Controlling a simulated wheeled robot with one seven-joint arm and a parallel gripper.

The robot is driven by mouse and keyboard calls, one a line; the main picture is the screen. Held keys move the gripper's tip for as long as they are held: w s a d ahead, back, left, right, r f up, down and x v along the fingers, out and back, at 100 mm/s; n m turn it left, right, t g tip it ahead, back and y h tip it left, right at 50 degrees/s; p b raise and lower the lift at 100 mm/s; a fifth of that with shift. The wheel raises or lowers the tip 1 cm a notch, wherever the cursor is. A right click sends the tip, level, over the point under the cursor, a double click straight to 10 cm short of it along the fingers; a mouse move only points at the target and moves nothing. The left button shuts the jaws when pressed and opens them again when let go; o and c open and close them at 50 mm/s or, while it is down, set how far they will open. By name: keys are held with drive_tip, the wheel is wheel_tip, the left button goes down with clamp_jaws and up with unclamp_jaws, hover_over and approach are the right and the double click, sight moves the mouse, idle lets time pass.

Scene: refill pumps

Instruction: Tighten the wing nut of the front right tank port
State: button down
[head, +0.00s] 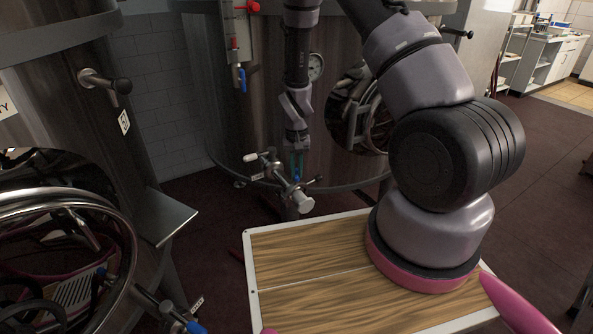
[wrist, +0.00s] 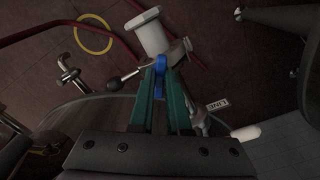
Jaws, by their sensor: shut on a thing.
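The tank port (head: 302,202) sticks out from the large steel tank behind my board, with a pale round end. It also shows in the wrist view (wrist: 148,32). A blue wing nut (wrist: 160,66) sits at its clamp, just behind that end. My gripper (head: 296,176) points down onto the clamp from above. In the wrist view its teal fingers (wrist: 160,80) are closed around the blue wing nut, one on each side. The fingers hide part of the nut, and I cannot tell how tight it is.
A black-knobbed lever (wrist: 115,84) and a white handle (head: 250,157) stick out beside the clamp. Another tank port with a blue part (head: 168,307) is at lower left. A yellow ring (wrist: 93,34) and a red hose (wrist: 40,38) lie on the floor. The wooden board (head: 310,262) is clear.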

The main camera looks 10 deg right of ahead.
sight(296, 172)
drive_tip(key=m, duration=0.5)
drive_tip(key=shift+m, duration=2.5)
drive_tip(key=c, duration=0.9)
unclamp_jaws()
drive_tip(key=shift+r, duration=0.15)
wheel_tip(296, 172, up, 11)
drive_tip(key=shift+f, duration=0.2)
